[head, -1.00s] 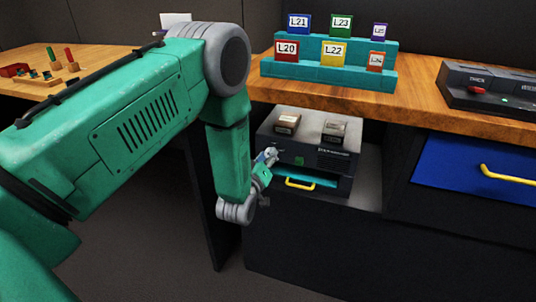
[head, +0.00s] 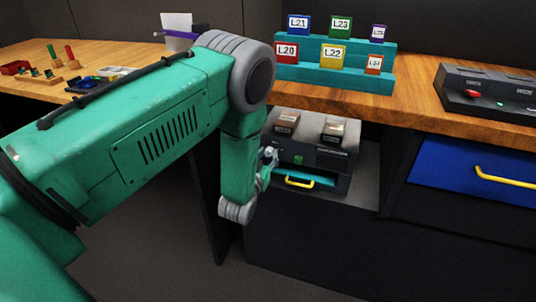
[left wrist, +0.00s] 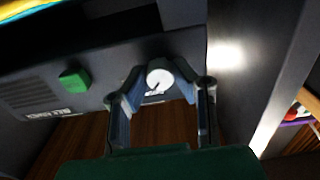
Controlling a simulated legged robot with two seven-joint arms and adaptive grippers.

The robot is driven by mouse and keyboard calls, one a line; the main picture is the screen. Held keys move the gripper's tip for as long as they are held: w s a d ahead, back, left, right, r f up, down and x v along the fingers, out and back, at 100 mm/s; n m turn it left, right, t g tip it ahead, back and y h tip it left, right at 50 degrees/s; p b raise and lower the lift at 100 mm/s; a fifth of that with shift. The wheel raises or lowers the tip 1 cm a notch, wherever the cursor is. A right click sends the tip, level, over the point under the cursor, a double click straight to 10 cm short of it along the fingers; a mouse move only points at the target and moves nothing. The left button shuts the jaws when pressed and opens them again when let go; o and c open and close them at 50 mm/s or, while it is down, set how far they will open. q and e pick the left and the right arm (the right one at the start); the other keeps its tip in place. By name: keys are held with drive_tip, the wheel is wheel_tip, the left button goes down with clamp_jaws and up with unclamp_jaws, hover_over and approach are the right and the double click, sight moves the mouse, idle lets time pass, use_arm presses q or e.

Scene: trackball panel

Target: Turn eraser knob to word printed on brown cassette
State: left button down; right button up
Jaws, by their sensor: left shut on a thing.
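A dark device (head: 318,157) stands in the open bay under the counter. On its top lie a brown cassette (head: 286,122) and a darker cassette (head: 333,130); their printing is too small to read. A round white knob (left wrist: 159,79) on its front carries a dark pointer line, which runs toward the lower left in the left wrist view. My left gripper (left wrist: 158,72) is shut on this knob, one finger on each side. In the head view my left gripper (head: 266,158) is at the left end of the device's front. My right gripper is out of view.
A green button (left wrist: 74,79) sits beside the knob on the front. Below is a yellow handle (head: 299,183). The bay's side wall (left wrist: 262,60) is close to the gripper. A blue drawer (head: 450,175) is at the right, and teal steps (head: 330,78) with labelled blocks stand on the counter.

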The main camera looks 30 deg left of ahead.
use_arm(q)
drive_tip(key=shift+s+f, duration=0.2)
drive_tip(key=shift+f, duration=0.1)
drive_tip(key=c, duration=1.3)
unclamp_jaws()
drive_tip(key=shift+c, duration=0.2)
drive_tip(key=shift+r, duration=0.1)
drive_tip(key=v, duration=1.1)
drive_tip(key=shift+s, duration=0.4)
